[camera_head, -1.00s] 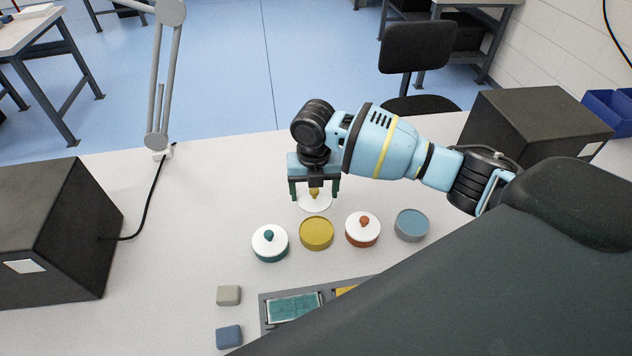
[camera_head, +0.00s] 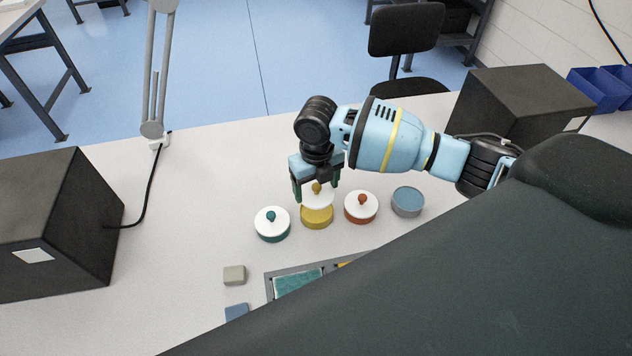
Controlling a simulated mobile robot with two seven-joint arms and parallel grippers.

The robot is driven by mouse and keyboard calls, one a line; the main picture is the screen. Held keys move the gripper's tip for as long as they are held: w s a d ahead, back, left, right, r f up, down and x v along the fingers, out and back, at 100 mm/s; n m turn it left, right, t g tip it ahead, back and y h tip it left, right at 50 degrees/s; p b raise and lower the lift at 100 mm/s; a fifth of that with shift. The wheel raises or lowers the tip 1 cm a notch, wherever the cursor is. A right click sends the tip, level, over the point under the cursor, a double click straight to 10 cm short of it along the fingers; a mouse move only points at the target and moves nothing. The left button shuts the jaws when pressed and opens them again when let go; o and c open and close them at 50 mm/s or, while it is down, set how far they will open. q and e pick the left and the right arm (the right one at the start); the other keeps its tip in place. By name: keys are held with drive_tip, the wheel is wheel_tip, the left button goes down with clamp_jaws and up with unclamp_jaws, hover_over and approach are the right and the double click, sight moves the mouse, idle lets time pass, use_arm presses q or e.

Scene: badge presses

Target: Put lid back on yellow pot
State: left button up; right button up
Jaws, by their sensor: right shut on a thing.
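The yellow pot (camera_head: 317,219) stands on the white table between a green pot and an orange-red pot. The white lid (camera_head: 322,201) with a yellow knob is over the yellow pot, covering most of its top. I cannot tell whether the lid rests on the rim or hangs just above it. My right gripper (camera_head: 316,189) is directly above the pot, shut on the lid's yellow knob, pointing down. My left gripper is not in view.
The green pot (camera_head: 272,231) and the orange-red pot (camera_head: 361,214) wear white lids close on either side. A blue-grey pot (camera_head: 408,204) stands at the right. A tray (camera_head: 269,287) and small blocks (camera_head: 234,275) lie in front. Dark boxes (camera_head: 60,225) flank the table.

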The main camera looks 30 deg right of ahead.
sight(317, 194)
drive_tip(key=shift+f, duration=0.85)
wheel_tip(317, 194, down, 2)
drive_tip(key=shift+f+b, duration=0.1)
drive_tip(key=shift+b, duration=0.65)
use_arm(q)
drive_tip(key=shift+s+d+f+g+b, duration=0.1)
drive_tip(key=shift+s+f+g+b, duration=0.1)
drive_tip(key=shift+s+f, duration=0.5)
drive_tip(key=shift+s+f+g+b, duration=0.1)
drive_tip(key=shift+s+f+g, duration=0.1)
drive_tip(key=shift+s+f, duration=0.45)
use_arm(e)
drive_tip(key=shift+f, duration=0.9)
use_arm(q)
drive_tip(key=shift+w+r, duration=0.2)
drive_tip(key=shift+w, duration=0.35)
use_arm(e)
drive_tip(key=shift+r, duration=0.1)
drive_tip(key=shift+f, duration=0.2)
use_arm(q)
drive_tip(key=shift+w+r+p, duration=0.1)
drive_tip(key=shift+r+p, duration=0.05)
drive_tip(key=shift+p, duration=0.2)
use_arm(e)
drive_tip(key=o, duration=1)
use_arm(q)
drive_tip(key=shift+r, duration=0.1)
use_arm(e)
drive_tip(key=shift+r, duration=0.1)
